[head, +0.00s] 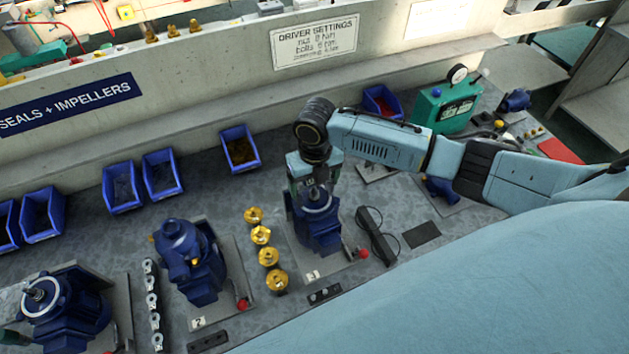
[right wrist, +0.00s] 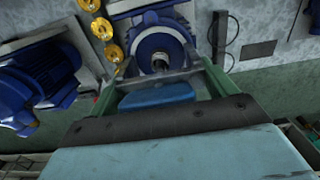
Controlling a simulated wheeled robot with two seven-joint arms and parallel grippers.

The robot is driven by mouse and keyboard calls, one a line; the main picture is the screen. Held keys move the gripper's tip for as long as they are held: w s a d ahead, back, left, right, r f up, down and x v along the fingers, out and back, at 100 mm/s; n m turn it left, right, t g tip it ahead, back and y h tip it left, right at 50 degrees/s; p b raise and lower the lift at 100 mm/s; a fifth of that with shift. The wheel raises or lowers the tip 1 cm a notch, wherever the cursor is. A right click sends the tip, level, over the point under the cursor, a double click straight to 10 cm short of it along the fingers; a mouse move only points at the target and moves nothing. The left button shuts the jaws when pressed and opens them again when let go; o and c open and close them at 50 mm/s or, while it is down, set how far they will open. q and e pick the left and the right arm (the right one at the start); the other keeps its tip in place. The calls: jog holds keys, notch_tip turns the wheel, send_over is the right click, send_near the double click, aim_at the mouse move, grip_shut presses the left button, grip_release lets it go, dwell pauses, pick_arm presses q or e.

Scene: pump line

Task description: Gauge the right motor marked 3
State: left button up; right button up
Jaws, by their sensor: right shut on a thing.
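The right motor (head: 318,228) is dark blue and stands on a grey plate with a small number card (head: 313,275), too small to read surely. It also shows in the right wrist view (right wrist: 158,45), its round face and shaft toward the camera. My right gripper (head: 315,187) is over this motor's top, and its two green fingers show in the right wrist view (right wrist: 160,88). It is shut on a grey-and-blue piece (right wrist: 157,95) that lies between the fingers, close to the shaft. I cannot tell whether it touches the shaft. My left gripper is not in view.
Brass impellers (head: 260,236) stand left of the motor, then the motor marked 2 (head: 190,262) and another motor (head: 62,315). A black device with a cable (head: 376,236) and a red-knobbed lever (head: 362,253) are close on the right. Blue bins (head: 240,148) line the back.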

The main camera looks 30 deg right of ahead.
jog(key=shift+f, duration=0.15)
dwell(0.5)
jog(key=o, duration=1.1)
jog(key=shift+c, duration=0.2)
notch_tip(320, 180, up, 3)
jog(key=p, duration=0.2)
jog(key=shift+f+p, duration=0.1)
jog(key=shift+p, duration=0.2)
jog(key=shift+r, duration=3.1)
